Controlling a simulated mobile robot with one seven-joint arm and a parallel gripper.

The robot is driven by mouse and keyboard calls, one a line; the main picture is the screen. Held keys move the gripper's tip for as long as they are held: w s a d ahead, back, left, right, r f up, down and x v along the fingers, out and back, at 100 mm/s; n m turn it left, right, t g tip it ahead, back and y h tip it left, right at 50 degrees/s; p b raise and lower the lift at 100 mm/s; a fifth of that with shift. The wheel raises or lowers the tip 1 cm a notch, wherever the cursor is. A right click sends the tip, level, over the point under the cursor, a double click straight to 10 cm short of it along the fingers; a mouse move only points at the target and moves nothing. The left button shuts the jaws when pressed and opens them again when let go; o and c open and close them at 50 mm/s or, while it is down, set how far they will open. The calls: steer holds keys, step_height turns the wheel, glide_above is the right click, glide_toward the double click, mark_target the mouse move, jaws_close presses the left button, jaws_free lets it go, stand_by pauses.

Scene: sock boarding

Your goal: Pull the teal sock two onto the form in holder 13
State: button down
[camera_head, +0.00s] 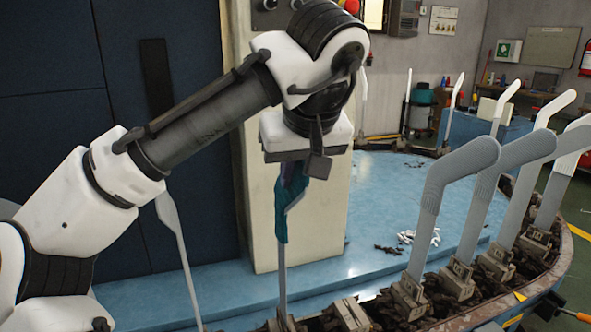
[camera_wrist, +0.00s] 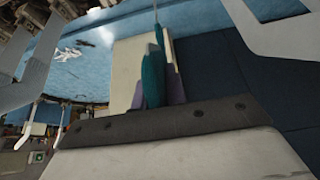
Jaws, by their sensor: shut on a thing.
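The teal sock (camera_head: 283,225) hangs below my gripper (camera_head: 291,168) in the head view, around the upper part of a thin upright form (camera_head: 282,275). My gripper is shut on the sock's upper end. In the wrist view the teal sock (camera_wrist: 153,80) sticks out past the dark edge of my gripper (camera_wrist: 155,105), with pale purple patches beside it. The form's foot stands in a holder (camera_head: 281,322) at the bottom of the head view. The holder's number cannot be read. The fingertips and the top of the form are hidden.
Grey socks on forms (camera_head: 455,170) stand in a row of holders at the right. A bare form (camera_head: 177,240) stands left of the teal sock. A cream column (camera_head: 330,220) is close behind. Small white and dark pieces (camera_head: 418,237) lie on the blue platform (camera_head: 370,215).

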steer(key=shift+f+b, duration=0.4)
steer(key=shift+f, duration=0.3)
steer(key=c, duration=1.3)
jaws_free()
steer(key=shift+c, duration=0.2)
steer(key=shift+r, duration=0.1)
steer(key=p+v, duration=0.5)
steer(key=v, duration=0.8)
steer(key=shift+s+r+p, duration=0.15)
steer(key=shift+r+p, duration=0.15)
steer(key=shift+r, duration=0.1)
